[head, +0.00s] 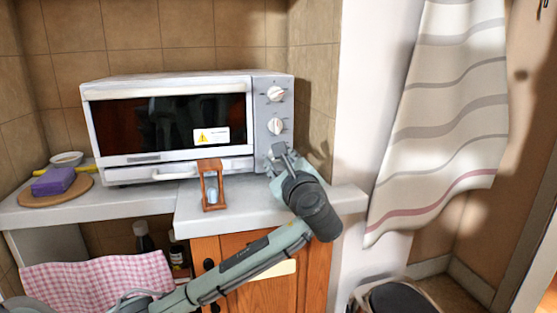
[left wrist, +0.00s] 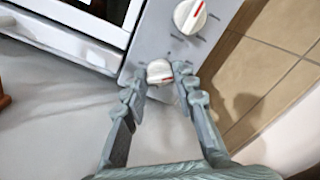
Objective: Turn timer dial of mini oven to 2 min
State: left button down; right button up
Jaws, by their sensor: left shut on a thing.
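The white mini oven (head: 165,83) stands on the counter with its glass door shut. Its right panel shows an upper dial (head: 275,94) and a middle dial (head: 275,127). The lowest dial, which I take for the timer dial (left wrist: 159,70), is between my left fingertips in the left wrist view; my gripper hides it in the head view. My left gripper (head: 278,154) is shut on this dial. A red mark shows on the dial's lower part, but I cannot read the setting. The middle dial also shows in the wrist view (left wrist: 190,15). My right gripper is not in view.
A wooden-framed hourglass (head: 211,186) stands on the counter (head: 254,203) in front of the oven. A purple sponge (head: 54,181) lies on a round board (head: 78,190) at left, near a bowl (head: 67,158). A tiled wall (left wrist: 262,80) is close right of the oven.

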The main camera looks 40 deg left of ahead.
pick_arm(q)
jog(key=shift+m, duration=0.3)
jog(key=c, duration=1.2)
grip_release()
jog(key=shift+d, duration=0.1)
jog(key=v, duration=1.2)
